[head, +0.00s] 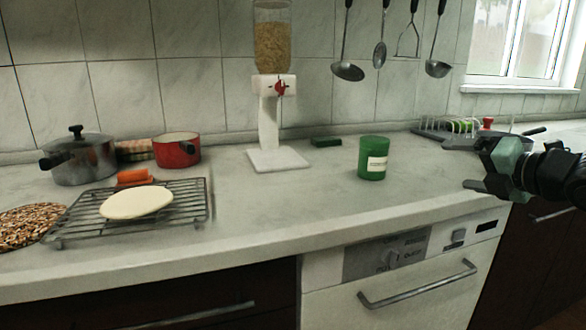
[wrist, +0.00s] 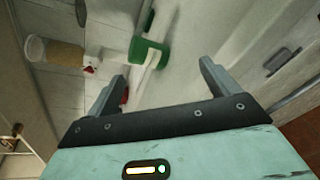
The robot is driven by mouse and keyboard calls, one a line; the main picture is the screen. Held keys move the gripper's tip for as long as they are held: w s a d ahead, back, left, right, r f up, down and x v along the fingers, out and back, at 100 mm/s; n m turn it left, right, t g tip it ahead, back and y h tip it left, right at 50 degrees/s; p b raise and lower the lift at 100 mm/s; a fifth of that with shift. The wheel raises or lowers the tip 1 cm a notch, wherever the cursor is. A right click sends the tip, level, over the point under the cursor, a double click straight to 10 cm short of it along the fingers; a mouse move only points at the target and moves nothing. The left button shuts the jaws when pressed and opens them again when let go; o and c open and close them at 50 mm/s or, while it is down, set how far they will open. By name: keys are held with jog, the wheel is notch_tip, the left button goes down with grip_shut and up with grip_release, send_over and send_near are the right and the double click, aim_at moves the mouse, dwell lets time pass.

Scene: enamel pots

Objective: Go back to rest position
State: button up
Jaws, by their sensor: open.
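My gripper (head: 466,163) is at the right of the head view, above the front part of the counter. It is open, with nothing between its fingers. In the wrist view my gripper (wrist: 163,86) shows its two fingers spread apart. A green can with a pale label (head: 372,158) stands upright on the counter, to the left of my gripper and apart from it. The green can also shows in the wrist view (wrist: 147,48), beyond the fingers.
A grain dispenser (head: 272,100) stands at the back middle. A wire rack (head: 80,222) with a flat pale disc, a red pot (head: 177,150) and a grey pot (head: 78,160) are at left. A dish rack (head: 450,128) is behind my gripper. The counter's front middle (head: 290,205) is clear.

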jog(key=s+d+f+m+g+h, duration=0.1)
jog(key=s+f+m+g+h, duration=0.3)
jog(key=f+m, duration=0.55)
jog(key=s+d+f+m+g+h, duration=0.15)
jog(key=s+f+m+g, duration=0.45)
jog(key=m, duration=0.8)
jog(key=s+a+f+n+g+b, duration=0.15)
jog(key=s+a+f+b, duration=0.35)
jog(key=s+a, duration=0.6)
jog(key=s+a+f+g+b, duration=0.3)
jog(key=s+a+f+b, duration=0.25)
jog(key=s+a, duration=0.5)
notch_tip(320, 180, up, 33)
jog(key=p, duration=3.2)
jog(key=shift+w+a, duration=0.2)
jog(key=shift+a, duration=0.05)
jog(key=shift+t+y, duration=0.25)
